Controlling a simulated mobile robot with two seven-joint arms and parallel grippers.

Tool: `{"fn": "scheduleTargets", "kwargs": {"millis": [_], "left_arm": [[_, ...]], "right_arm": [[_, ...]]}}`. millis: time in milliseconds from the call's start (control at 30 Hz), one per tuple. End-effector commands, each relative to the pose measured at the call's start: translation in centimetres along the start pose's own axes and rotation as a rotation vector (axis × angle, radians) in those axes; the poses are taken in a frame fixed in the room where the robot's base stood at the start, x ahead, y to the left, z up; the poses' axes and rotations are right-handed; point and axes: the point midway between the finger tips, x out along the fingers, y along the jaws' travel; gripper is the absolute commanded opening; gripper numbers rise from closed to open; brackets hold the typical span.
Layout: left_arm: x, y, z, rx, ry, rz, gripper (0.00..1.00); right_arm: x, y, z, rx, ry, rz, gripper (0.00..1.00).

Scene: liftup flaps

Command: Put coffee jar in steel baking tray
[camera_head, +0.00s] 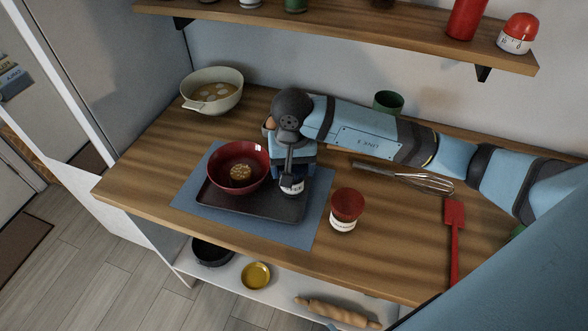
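The dark steel baking tray (232,203) lies on a blue-grey mat on the wooden counter. A dark red bowl with something golden-brown in it sits on the tray's left part. A small jar with a white label (292,187), probably the coffee jar, is at the tray's right part, mostly hidden by my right gripper (289,175). The gripper points down, with a dark finger in front of the jar's upper part. The other finger is hidden, so its grip and whether the jar touches the tray are unclear. My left gripper is out of view.
A red-topped jar (345,210) stands right of the mat. A whisk (405,178), a red spatula (454,240) and a green cup (388,102) are farther right. A cream pot (212,90) stands back left. A shelf (350,27) overhangs the back.

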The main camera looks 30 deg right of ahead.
Motion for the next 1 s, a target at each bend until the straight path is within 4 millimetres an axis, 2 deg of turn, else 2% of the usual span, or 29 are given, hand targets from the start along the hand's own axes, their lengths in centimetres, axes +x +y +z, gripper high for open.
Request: {"fn": "scheduleTargets", "kwargs": {"millis": [33,267,433,467,500,833,933,1000], "left_arm": [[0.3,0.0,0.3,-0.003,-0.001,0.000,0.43],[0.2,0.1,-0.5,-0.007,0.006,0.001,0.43],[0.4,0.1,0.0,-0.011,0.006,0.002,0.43],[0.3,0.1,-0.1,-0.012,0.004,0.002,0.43],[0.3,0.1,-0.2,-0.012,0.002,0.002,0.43],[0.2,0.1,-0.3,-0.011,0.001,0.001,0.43],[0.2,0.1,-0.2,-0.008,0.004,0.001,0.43],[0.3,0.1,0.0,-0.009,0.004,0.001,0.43]], "right_arm": [[0.7,-0.1,0.1,-0.001,0.000,-0.001,0.42],[0.6,-0.1,0.1,-0.002,0.002,0.000,0.42],[1.2,-0.1,0.1,-0.002,0.002,0.000,0.42],[1.1,-0.1,0.1,-0.002,0.002,0.001,0.76],[1.0,-0.1,0.1,-0.002,0.001,0.001,0.82],[0.7,-0.1,0.1,-0.002,0.001,0.000,0.82],[-0.1,-0.1,0.0,-0.002,0.004,-0.001,0.82],[-1.4,-0.1,0.0,-0.002,0.006,-0.001,0.82]]}}
